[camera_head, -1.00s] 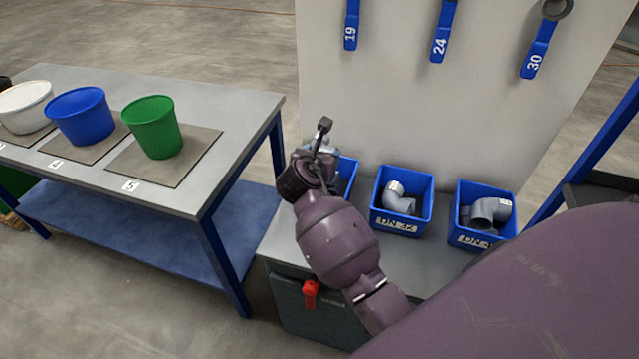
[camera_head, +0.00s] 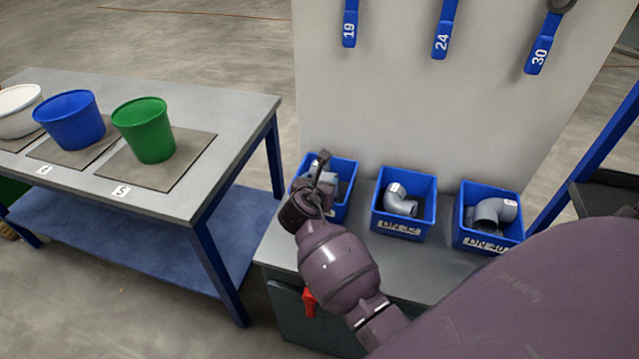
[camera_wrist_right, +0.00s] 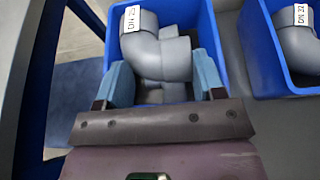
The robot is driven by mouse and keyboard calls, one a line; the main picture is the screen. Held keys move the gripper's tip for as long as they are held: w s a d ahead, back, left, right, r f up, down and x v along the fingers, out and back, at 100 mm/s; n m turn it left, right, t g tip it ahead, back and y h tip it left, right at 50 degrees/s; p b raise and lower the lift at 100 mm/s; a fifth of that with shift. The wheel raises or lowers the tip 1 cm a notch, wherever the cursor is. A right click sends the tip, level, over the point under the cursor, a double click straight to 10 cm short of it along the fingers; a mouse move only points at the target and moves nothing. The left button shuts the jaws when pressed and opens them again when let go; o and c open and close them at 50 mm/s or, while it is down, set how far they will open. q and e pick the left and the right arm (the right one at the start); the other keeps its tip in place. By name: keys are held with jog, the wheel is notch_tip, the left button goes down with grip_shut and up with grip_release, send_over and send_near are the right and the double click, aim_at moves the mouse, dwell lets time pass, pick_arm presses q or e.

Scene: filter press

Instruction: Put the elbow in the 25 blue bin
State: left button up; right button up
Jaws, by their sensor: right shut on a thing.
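A grey pipe elbow (camera_wrist_right: 158,52) with a white label reading DN 25 is between the two fingers of my right gripper (camera_wrist_right: 163,80) in the right wrist view. My right gripper (camera_head: 318,180) is shut on it, at the left blue bin (camera_head: 339,213) in the head view. The elbow is over or inside that bin; I cannot tell whether it touches the bottom. The bin's blue walls (camera_wrist_right: 210,30) surround it in the wrist view. More grey pipe shows below it, partly hidden. The left bin's front label is hidden by my arm. My left gripper is not in view.
The middle bin (camera_head: 403,225) and right bin (camera_head: 490,242), labelled DN 32 and DN 40, hold grey elbows. A white panel with blue-handled valves (camera_head: 446,30) stands behind. A table (camera_head: 225,125) with green (camera_head: 145,132), blue (camera_head: 72,122) and white buckets is left.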

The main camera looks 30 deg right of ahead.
jog(key=shift+f, duration=0.6)
jog(key=o, duration=1)
jog(key=shift+r, duration=0.2)
jog(key=v, duration=0.4)
jog(key=p+v, duration=0.1)
jog(key=v, duration=0.3)
jog(key=p+v, duration=0.1)
jog(key=v, duration=0.3)
jog(key=shift+r, duration=0.4)
